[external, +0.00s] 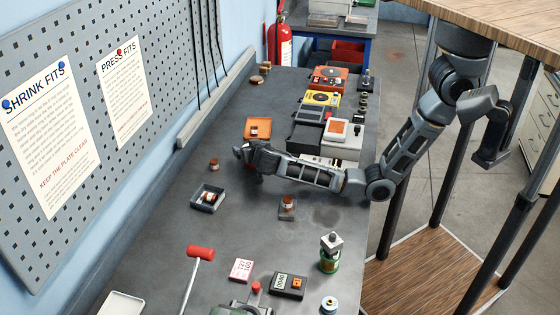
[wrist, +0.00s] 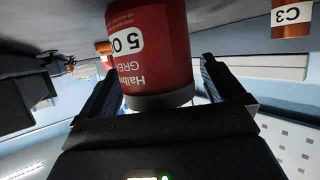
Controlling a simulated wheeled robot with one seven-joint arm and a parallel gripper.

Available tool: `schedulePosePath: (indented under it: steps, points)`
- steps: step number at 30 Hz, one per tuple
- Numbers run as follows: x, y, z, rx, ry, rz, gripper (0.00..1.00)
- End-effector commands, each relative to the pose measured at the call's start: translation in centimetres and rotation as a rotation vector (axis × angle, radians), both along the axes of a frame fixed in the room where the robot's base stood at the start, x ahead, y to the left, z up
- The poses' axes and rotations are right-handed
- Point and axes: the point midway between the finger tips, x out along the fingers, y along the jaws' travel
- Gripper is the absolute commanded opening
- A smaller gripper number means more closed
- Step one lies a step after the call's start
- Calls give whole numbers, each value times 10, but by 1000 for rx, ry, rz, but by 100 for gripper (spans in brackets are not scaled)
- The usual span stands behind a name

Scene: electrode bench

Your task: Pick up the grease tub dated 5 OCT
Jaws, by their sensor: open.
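The red grease tub (wrist: 152,45) fills the upper middle of the wrist view, which shows the scene upside down. Its white label shows "5 O", with the rest cut off round the side; "GRE" is printed near it. My gripper (wrist: 162,68) is open, with one dark finger on each side of the tub. Whether either finger touches it I cannot tell. In the external view my gripper (external: 243,152) is low over the bench, left of the white and dark boxes. The tub is mostly hidden there behind my gripper and wrist.
A copper cylinder marked C3 (wrist: 292,18) is close by in the wrist view. On the grey bench (external: 160,265) are an orange tray (external: 251,121), a small grey tray (external: 197,203), a copper piece on a block (external: 288,203) and a red mallet (external: 200,253). The pegboard (external: 85,30) bounds the left.

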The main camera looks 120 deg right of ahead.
Motion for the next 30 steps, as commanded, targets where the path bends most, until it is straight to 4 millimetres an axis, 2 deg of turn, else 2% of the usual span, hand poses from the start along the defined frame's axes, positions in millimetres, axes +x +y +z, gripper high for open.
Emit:
schedulePosePath:
  steps: [8, 27, 30]
  points:
    - [-1, -4, -2, 0, 1, 0, 94]
    - [-1, -4, -2, 0, 1, 0, 33]
    - [0, -4, -1, -1, 0, 1, 28]
